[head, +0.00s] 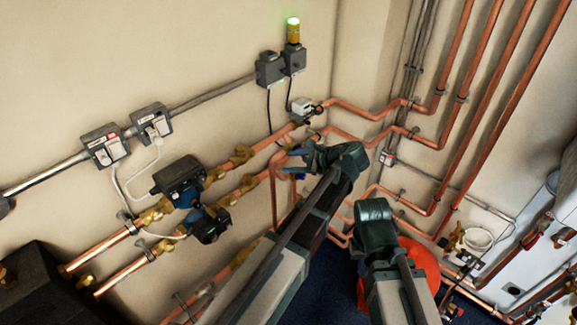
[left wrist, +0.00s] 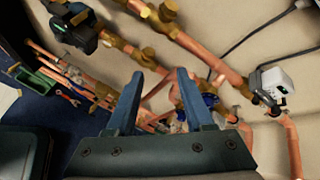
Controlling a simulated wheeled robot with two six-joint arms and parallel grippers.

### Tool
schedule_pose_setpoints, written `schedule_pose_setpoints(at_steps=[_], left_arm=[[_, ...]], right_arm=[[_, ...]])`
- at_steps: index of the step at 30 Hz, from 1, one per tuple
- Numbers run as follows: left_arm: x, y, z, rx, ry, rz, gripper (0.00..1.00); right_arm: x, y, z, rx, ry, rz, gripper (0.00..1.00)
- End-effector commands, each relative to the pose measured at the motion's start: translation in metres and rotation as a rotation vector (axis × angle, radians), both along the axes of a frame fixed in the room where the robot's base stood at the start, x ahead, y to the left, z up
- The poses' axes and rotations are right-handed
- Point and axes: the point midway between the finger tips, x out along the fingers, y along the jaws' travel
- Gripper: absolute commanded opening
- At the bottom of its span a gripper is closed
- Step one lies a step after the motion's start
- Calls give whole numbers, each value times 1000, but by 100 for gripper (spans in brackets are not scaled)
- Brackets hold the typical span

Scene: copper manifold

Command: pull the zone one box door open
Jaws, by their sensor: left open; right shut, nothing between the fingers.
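Grey wall boxes with pale fronts, one (head: 105,144) and another (head: 152,121), sit on the conduit at the left in the head view. Their labels are too small to read, so I cannot tell which is zone one, and no open door shows. My left gripper (head: 285,163) is open and empty in front of the copper pipes, right of and below these boxes. Its two blue fingers (left wrist: 157,92) are spread apart in the left wrist view, with pipes beyond them. My right arm shows in the head view, but its fingers are hidden behind its wrist.
A small white-and-grey box (head: 301,108) sits on the upper pipe near my left gripper, also in the left wrist view (left wrist: 273,85). Dark pumps (head: 178,181) sit on the pipes. Two grey boxes (head: 271,68) and a green-lit beacon (head: 293,30) are higher. An orange-red object (head: 420,263) stands behind my right arm.

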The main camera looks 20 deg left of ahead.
Motion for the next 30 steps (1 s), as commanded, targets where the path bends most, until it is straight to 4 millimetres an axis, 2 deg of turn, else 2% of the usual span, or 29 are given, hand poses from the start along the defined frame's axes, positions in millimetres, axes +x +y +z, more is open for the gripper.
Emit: schedule_pose_setpoints(at_steps=[17, 20, 24, 27, 30], left_arm=[[-3, 1, -3, -15, -5, 8, 53], [-20, 9, -17, -107, -45, 70, 53], [-69, 18, -56, -393, -165, 291, 53], [-99, 14, -77, -583, -242, 470, 53], [-119, 6, -90, -722, -294, 621, 53]], right_arm=[[1, 0, 0, 1, -3, -4, 0], [1, 0, 0, 1, -3, -4, 0], [1, 0, 0, 1, -2, -4, 0], [1, 0, 0, 1, -2, -4, 0], [1, 0, 0, 1, -2, -4, 0]])
